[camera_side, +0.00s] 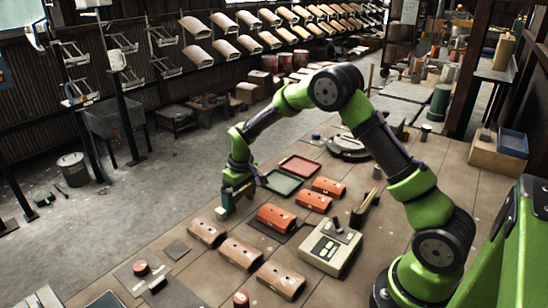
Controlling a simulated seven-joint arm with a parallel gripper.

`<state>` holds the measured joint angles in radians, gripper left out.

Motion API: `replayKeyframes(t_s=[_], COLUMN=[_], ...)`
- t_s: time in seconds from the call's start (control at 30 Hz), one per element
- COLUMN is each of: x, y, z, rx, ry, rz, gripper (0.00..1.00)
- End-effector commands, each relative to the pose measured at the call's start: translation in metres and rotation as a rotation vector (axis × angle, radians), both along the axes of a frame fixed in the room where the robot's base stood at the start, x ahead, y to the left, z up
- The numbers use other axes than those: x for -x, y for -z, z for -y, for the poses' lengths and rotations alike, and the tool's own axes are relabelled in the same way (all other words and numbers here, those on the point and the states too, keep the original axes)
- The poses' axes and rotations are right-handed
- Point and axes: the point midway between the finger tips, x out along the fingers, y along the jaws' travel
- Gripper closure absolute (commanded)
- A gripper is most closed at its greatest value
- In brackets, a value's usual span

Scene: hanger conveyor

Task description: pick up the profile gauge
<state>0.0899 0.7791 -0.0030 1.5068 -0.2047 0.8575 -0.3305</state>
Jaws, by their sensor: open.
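I cannot single out the profile gauge with certainty in this small view. A dark, slanted wooden piece (365,208) stands on the table right of the tiles; its exact nature is unclear. My gripper (238,196) is open and points down above the table, left of the green tray, with a teal and pale part at its left side. Whether anything lies directly beneath it is hard to tell.
Orange curved tiles (277,217) and tan curved tiles (240,252) lie on the table (205,282). A green tray (282,182) and a red tray (300,165) lie behind. A beige control box (330,247) sits at right. A hanger conveyor (225,25) carries tiles beyond.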

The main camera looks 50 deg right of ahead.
Motion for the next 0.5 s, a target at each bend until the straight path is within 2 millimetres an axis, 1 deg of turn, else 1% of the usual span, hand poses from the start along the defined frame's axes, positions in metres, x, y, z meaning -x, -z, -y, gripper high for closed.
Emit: replayKeyframes(t_s=[0.23,0.43,0.47,0.5], x=[-0.0005,-0.0005,-0.0005,-0.0007], y=[0.0017,0.0014,0.0014,0.0009], z=[0.0002,0.0003,0.0003,0.0004], rx=[0.0,0.0,0.0,0.001], ry=[0.0,0.0,0.0,0.0], rz=[0.001,0.001,0.001,0.002], gripper=[0.0,0.31,0.35,0.35])
